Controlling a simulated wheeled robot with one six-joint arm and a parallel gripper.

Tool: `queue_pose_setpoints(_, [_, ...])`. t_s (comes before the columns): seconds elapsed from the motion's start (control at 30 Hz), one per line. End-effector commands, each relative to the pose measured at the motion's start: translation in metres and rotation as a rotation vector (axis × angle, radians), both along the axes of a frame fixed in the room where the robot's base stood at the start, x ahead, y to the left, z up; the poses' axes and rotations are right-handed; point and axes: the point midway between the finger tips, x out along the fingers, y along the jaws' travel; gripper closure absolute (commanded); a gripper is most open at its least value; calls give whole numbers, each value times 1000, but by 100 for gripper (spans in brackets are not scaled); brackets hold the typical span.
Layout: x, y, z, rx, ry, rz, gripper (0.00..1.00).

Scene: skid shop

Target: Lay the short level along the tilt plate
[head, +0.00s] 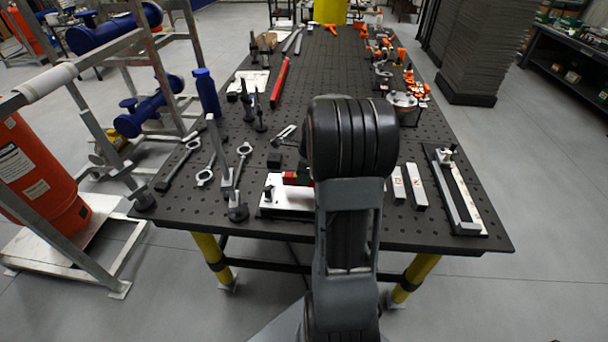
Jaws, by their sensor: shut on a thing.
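A pale, bright plate (284,207), which looks like the tilt plate, lies near the front edge of the black table, with a dark knob at its left end. A short red piece (290,178), probably the short level, shows at the plate's back edge, just left of my arm. Its right part is hidden behind the arm, and I cannot tell whether it touches the plate. My gripper is hidden behind my own dark arm, which also covers the right part of the plate.
The perforated black table (330,75) holds wrenches (180,162) at left, a long red bar (280,82) further back, two pale blocks (416,186) and a framed fixture (457,195) at right. Orange-handled clamps (385,50) line the right side. The table's middle is fairly clear.

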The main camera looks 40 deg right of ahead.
Motion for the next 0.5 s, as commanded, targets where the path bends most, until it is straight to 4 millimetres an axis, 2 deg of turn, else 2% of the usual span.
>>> queue_pose_setpoints(0.5, [0, 0, -9, 0, 0, 0, 100])
